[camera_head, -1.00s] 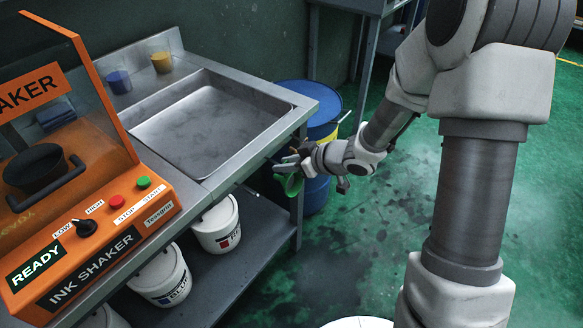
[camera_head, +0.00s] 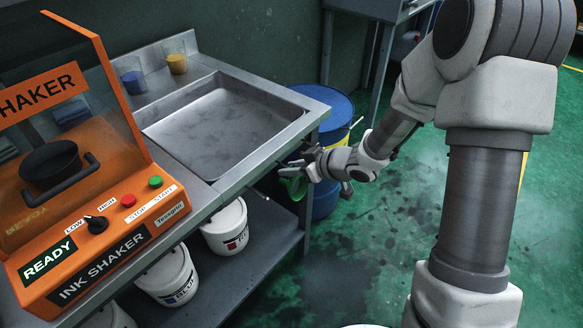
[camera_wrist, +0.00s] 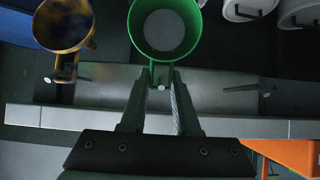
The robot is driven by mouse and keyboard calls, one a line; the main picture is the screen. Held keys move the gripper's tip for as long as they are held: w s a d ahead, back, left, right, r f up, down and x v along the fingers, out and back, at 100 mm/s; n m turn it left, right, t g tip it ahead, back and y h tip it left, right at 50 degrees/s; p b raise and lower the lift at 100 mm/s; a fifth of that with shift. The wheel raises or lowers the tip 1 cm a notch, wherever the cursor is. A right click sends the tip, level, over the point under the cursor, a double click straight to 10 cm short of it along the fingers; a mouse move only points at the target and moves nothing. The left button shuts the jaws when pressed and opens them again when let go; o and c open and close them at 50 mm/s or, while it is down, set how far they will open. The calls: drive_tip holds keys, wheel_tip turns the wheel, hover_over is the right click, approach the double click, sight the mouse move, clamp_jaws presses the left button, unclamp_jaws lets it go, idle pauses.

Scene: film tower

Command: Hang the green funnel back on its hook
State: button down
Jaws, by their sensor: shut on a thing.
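My gripper (camera_head: 298,164) is shut on the green funnel (camera_head: 293,186) beside the sink bench's front edge. In the wrist view my gripper (camera_wrist: 163,82) pinches the small tab on the rim of the green funnel (camera_wrist: 135,28), whose round mouth faces the camera. A thin hook (camera_wrist: 240,88) sticks out, empty, on the bench front to the right; it also shows in the head view (camera_head: 258,193). A small peg tip (camera_wrist: 184,88) shows between my fingers, close to the tab. I cannot tell whether the tab is on it.
A yellow, stained funnel (camera_wrist: 82,40) hangs left of the green one in the wrist view. White buckets (camera_head: 228,228) stand on the shelf below. A blue drum (camera_head: 326,104) stands behind my gripper. The orange ink shaker (camera_head: 110,205) is on the bench. The green floor is open at right.

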drive_tip(key=c, duration=0.6)
unclamp_jaws()
drive_tip(key=shift+o, duration=0.2)
drive_tip(key=shift+r, duration=0.1)
drive_tip(key=p+v, duration=0.7)
drive_tip(key=v, duration=0.9)
drive_tip(key=d+r+m+t+h+p, duration=0.25)
drive_tip(key=d+r+h, duration=0.3)
drive_tip(key=r, duration=0.45)
drive_tip(key=d+r+m+t+h+p, duration=0.1)
drive_tip(key=d+r+m+h+p, duration=0.2)
drive_tip(key=d+r+h, duration=0.5)
drive_tip(key=s+a+r+m+g+y+p, duration=0.2)
drive_tip(key=s+a+r, duration=0.2)
drive_tip(key=s, duration=0.5)
drive_tip(key=s+a+r+m+g+y+p, duration=0.2)
drive_tip(key=s+r, duration=0.4)
drive_tip(key=s, duration=0.3)
drive_tip(key=shift+a+r+m+y, duration=0.25)
drive_tip(key=shift+a+m+y, duration=0.15)
drive_tip(key=shift+a, duration=0.85)
drive_tip(key=shift+g, duration=0.25)
